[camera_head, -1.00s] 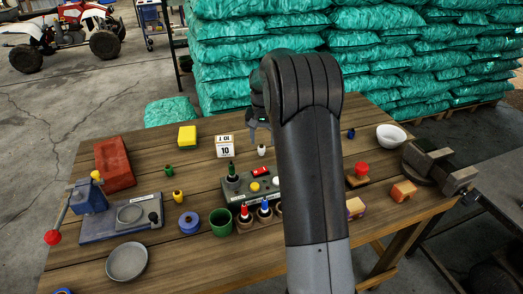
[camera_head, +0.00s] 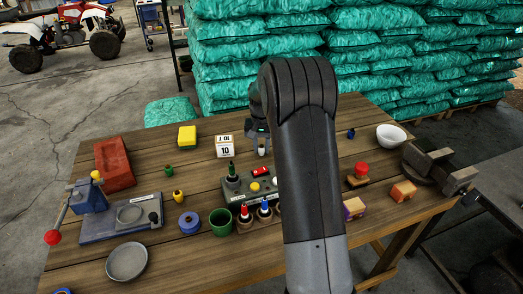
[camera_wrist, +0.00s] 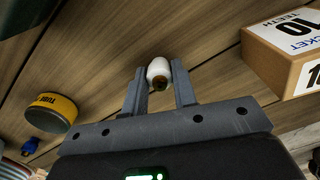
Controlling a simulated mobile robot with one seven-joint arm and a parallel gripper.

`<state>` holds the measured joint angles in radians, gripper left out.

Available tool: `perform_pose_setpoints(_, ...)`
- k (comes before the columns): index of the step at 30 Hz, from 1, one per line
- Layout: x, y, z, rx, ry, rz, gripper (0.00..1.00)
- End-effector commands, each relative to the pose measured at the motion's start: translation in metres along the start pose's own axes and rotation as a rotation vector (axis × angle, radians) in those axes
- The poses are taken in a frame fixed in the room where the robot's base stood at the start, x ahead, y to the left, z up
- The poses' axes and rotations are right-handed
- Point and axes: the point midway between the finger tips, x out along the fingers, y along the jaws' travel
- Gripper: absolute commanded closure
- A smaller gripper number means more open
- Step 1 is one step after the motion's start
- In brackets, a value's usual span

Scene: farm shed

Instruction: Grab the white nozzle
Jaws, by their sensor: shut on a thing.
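The white nozzle (camera_wrist: 158,66) is a small rounded white piece with a dark brownish opening facing the camera in the wrist view. My gripper (camera_wrist: 159,78) has one grey finger on each side of it, shut on the nozzle near the fingertips. In the head view, my gripper (camera_head: 260,142) is low over the far middle of the table, with the nozzle (camera_head: 262,151) a small pale spot at its tips. I cannot tell whether the nozzle still touches the table. My arm hides part of the table to the right.
A white box marked 10 (camera_head: 225,147) stands close left of my gripper. A yellow-labelled tin (camera_wrist: 52,112) is on its other side. A grey button panel (camera_head: 240,184) and a green cup (camera_head: 220,222) stand nearer.

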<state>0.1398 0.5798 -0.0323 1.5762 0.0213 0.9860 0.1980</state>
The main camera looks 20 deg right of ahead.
Motion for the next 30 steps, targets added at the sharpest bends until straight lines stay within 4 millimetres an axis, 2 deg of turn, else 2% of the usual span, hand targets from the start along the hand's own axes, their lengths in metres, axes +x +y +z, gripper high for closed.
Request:
perform_pose_setpoints(4, 0.0, 0.0, 0.0, 0.0, 0.0, 0.0, 0.97)
perform_pose_setpoints(14, -0.005, 0.0, 0.0, 0.0, 0.002, 0.0, 0.97)
perform_pose_setpoints(19, -0.022, 0.0, 0.0, 0.0, 0.002, 0.0, 0.97)
perform_pose_setpoints(22, -0.042, 0.0, -0.001, 0.0, 0.005, -0.001, 0.97)
perform_pose_setpoints(30, -0.078, 0.059, 0.019, 0.004, 0.003, 0.0, 0.97)
